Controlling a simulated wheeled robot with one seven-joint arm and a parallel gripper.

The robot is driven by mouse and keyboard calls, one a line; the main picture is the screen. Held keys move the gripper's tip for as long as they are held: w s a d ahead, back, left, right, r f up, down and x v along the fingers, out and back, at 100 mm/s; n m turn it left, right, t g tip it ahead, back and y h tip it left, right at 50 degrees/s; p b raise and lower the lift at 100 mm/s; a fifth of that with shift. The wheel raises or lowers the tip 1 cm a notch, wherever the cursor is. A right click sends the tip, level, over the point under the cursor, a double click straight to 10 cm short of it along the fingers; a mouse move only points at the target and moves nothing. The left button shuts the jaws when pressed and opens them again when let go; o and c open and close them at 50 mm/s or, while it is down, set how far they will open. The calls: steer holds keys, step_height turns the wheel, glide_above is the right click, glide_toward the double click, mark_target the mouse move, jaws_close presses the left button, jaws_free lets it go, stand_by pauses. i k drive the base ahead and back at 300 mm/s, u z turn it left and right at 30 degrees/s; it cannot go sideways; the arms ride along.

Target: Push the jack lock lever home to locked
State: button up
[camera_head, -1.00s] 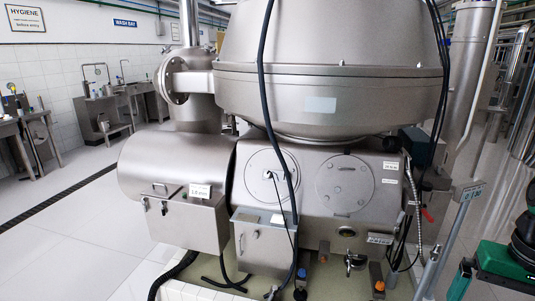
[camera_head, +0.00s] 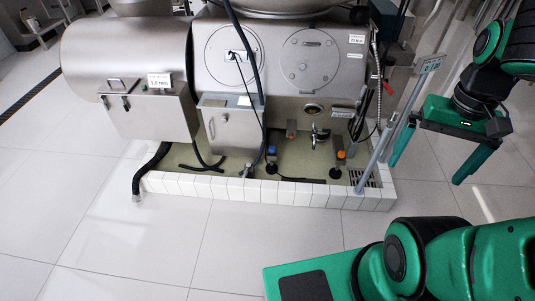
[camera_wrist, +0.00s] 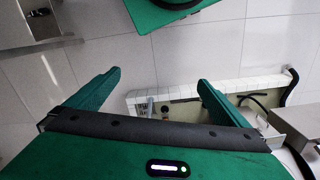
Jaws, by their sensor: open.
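The steel separator machine (camera_head: 285,65) stands in a tiled pit. A small red lever-like handle (camera_head: 388,88) shows at its right side. Small feet or jacks with orange (camera_head: 340,155) and blue (camera_head: 271,150) caps stand in the pit. I cannot tell for sure which part is the jack lock lever. My gripper (camera_head: 437,155) is open and empty, at the right of the head view, apart from the machine and just right of a slanted grey post (camera_head: 398,140). In the wrist view my gripper (camera_wrist: 160,78) points down toward the floor, with nothing between its fingers.
The pit has a low white tiled kerb (camera_head: 265,194); it also shows in the wrist view (camera_wrist: 230,87). Black hoses (camera_head: 150,168) and a drain grate (camera_head: 366,179) lie low down. The tiled floor (camera_head: 130,240) in front is clear.

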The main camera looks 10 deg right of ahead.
mark_target(249, 166)
steer(key=k, duration=0.65)
steer(key=u, duration=0.4)
steer(key=i, duration=0.85)
steer(key=u, duration=0.65)
steer(key=i, duration=0.7)
steer(key=u, duration=0.05)
